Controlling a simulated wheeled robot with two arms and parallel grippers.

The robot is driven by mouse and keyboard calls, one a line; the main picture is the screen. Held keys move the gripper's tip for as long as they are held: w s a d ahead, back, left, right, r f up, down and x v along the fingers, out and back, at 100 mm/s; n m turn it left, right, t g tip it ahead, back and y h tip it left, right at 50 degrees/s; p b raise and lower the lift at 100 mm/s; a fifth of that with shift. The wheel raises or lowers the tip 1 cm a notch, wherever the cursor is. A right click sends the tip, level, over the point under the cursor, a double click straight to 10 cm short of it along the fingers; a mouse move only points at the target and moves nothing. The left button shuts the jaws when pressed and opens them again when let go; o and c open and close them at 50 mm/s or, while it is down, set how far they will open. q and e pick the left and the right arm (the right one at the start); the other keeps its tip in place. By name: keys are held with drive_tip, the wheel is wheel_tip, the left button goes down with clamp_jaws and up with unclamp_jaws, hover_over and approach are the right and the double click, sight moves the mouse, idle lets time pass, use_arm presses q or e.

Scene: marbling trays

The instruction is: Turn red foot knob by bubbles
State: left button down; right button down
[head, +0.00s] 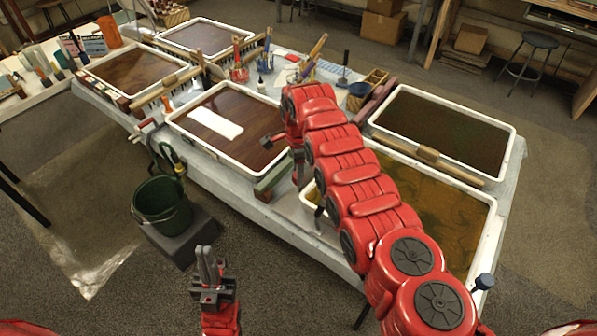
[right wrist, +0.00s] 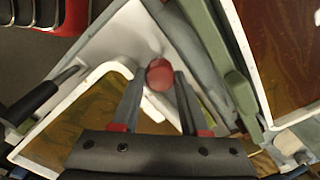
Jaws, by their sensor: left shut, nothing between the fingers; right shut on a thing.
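A red round knob (right wrist: 159,74) shows in the right wrist view, at the corner of the white-rimmed tray with amber liquid. My right gripper (right wrist: 158,84) is shut on this knob, one finger on each side. In the head view the same tray (head: 470,189) is at the near right, partly covered by my right arm, and I cannot make out the red knob. My left gripper (head: 208,262) is shut and empty, in front of the table near the bucket. I cannot make out any bubbles.
A green bar (head: 273,178) lies just left of the amber tray; it also shows in the right wrist view (right wrist: 226,75). A brown-liquid tray (head: 175,121) with a white strip lies beyond. A dark green bucket (head: 162,207) stands on a grey block at the table's front.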

drive_tip(key=n+b, duration=0.1)
drive_tip(key=n, duration=0.2)
drive_tip(key=shift+n+b, duration=0.3)
drive_tip(key=shift+b, duration=0.05)
drive_tip(key=n+b, duration=0.2)
drive_tip(key=n, duration=0.2)
drive_tip(key=shift+f+n, duration=0.1)
drive_tip(key=shift+n, duration=0.2)
drive_tip(key=n+b, duration=0.1)
drive_tip(key=n, duration=0.2)
drive_tip(key=shift+n, duration=0.3)
drive_tip(key=n+b, duration=0.1)
drive_tip(key=n, duration=0.2)
drive_tip(key=shift+d+n, duration=0.1)
drive_tip(key=shift+n, duration=0.2)
drive_tip(key=n, duration=0.2)
drive_tip(key=n+b, duration=0.1)
drive_tip(key=n, duration=0.2)
drive_tip(key=shift+w+r, duration=0.1)
drive_tip(key=shift+r, duration=0.1)
drive_tip(key=n, duration=0.6)
drive_tip(key=shift+n, duration=0.3)
drive_tip(key=shift+c, duration=2.1)
unclamp_jaws()
